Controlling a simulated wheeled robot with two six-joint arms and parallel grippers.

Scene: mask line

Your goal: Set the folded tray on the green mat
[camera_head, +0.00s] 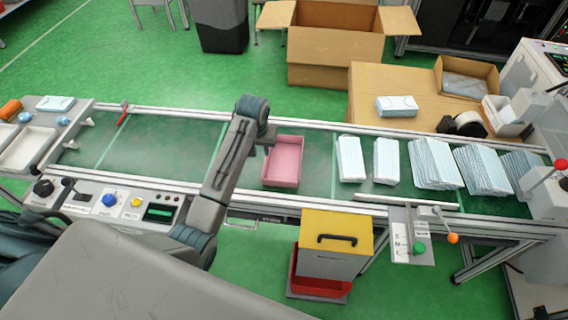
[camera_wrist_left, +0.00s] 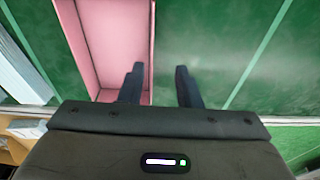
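A pink open tray (camera_head: 284,160) sits on the green belt surface (camera_head: 170,143), near the middle of the line. In the left wrist view the tray (camera_wrist_left: 112,45) fills the upper left, with one side wall running up the picture. My left gripper (camera_head: 267,140) is at the tray's left side in the head view. Its two fingers (camera_wrist_left: 159,84) are apart, one over the tray's side and one over green, with the wall's line between them. I see no grip on the wall, and contact cannot be told. A separate green mat cannot be told from the belt. My right gripper is not in view.
Stacks of pale blue masks (camera_head: 432,164) stand on the belt to the right. Metal rails (camera_head: 330,125) edge the belt. A control panel (camera_head: 120,203) is at the near left, and a yellow-topped bin (camera_head: 335,228) stands in front. The belt left of my arm is largely clear.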

